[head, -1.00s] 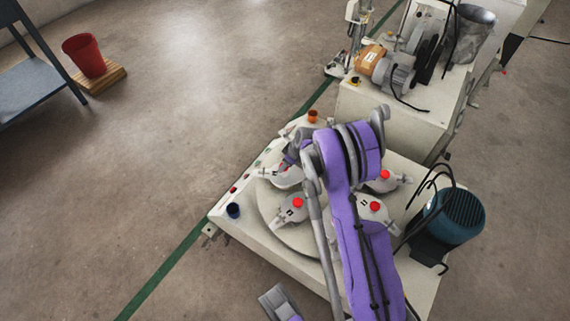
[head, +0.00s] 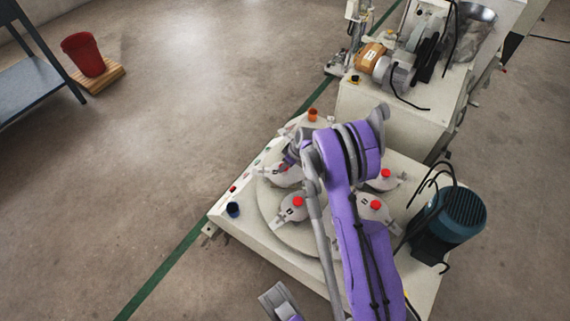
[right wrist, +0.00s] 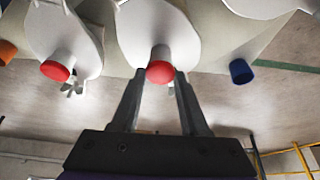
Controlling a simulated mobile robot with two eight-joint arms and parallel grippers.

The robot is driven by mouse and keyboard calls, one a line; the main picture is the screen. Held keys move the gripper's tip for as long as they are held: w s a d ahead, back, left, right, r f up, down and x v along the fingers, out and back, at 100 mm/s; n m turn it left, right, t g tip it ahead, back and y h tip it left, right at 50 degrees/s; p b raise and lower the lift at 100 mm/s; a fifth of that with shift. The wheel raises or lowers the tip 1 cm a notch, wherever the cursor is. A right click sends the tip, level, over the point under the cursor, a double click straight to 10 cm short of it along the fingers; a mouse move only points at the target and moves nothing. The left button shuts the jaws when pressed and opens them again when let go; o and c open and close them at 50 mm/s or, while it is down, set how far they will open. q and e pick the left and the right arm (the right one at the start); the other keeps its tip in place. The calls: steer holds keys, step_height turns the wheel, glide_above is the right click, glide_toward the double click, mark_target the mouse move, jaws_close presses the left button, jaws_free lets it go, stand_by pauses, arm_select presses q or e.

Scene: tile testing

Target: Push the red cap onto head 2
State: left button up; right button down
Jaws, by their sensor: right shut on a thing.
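My right gripper (right wrist: 163,88) is shut on a red cap (right wrist: 160,72), with a finger on each side of it. The cap sits at the grey stem of a white head (right wrist: 158,30); I cannot tell whether it is fully seated. In the head view this gripper is largely hidden by my purple arm, over the far-left head (head: 283,177). Other heads with red caps stand on the round plate (head: 268,208): one in front (head: 296,203), others to the right (head: 374,206). Head numbers are not readable. A grey end piece, seemingly my left gripper (head: 278,301), is at the bottom edge; its jaws are unclear.
An orange cup (head: 312,114) stands at the machine's far corner and a dark blue cup (head: 233,210) at its near-left corner. A blue motor (head: 458,215) with black cables stands at the right. Another machine (head: 400,105) is behind.

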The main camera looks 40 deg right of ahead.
steer(key=shift+f, duration=0.1)
stand_by(0.3)
jaws_free()
stand_by(0.4)
steer(key=shift+r+p, duration=2.1)
steer(key=shift+r, duration=1.4)
steer(key=shift+c, duration=0.3)
jaws_close()
